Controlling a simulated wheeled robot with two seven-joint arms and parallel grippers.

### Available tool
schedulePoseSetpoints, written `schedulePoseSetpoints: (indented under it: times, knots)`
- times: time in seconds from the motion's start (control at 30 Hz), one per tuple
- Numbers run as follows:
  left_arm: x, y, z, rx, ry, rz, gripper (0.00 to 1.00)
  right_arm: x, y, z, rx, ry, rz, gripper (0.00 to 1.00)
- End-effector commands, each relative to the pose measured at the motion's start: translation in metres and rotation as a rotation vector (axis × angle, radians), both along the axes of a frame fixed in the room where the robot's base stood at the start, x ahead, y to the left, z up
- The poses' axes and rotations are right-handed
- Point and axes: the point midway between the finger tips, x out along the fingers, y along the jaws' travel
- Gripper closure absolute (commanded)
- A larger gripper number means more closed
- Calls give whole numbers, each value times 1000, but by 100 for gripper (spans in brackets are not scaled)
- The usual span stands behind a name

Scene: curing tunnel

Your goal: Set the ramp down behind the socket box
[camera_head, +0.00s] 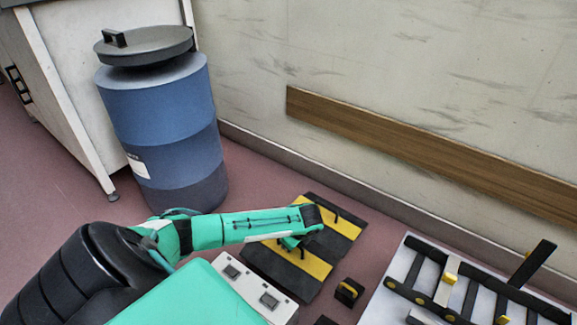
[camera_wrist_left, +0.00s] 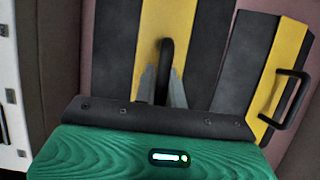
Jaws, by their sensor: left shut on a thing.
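The ramp (camera_head: 334,224) is a black plate with yellow stripes and black handles. It lies low over the floor, beyond the white socket box (camera_head: 232,269) in the head view; I cannot tell whether it touches the floor. My left gripper (camera_head: 294,245) is shut on a ramp handle (camera_wrist_left: 167,58), with its two grey fingers (camera_wrist_left: 162,86) on either side of it. A second handle (camera_wrist_left: 291,99) stands free at the right in the left wrist view. My teal body hides part of the socket box. My right gripper is not in view.
A blue barrel (camera_head: 165,125) with a dark lid stands left of the ramp, near a white cabinet (camera_head: 60,80). A wall with a wooden rail (camera_head: 430,155) runs behind. A small black and yellow block (camera_head: 348,291) and a pale rack with black bars (camera_head: 385,300) are at the right.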

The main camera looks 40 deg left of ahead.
Motion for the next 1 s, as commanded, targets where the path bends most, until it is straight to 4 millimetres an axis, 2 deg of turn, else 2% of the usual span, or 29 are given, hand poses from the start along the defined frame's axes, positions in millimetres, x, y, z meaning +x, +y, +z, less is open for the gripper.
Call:
schedulePoseSetpoints:
  times: [0.27, 0.6, 1.0]
  knots:
    - [1, 0, -11, 0, -3, 0, 100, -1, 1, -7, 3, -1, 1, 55]
    - [2, 0, -48, 0, -4, -1, 100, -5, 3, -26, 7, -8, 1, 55]
    - [1, 0, -50, 0, -3, 0, 100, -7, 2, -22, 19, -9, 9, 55]
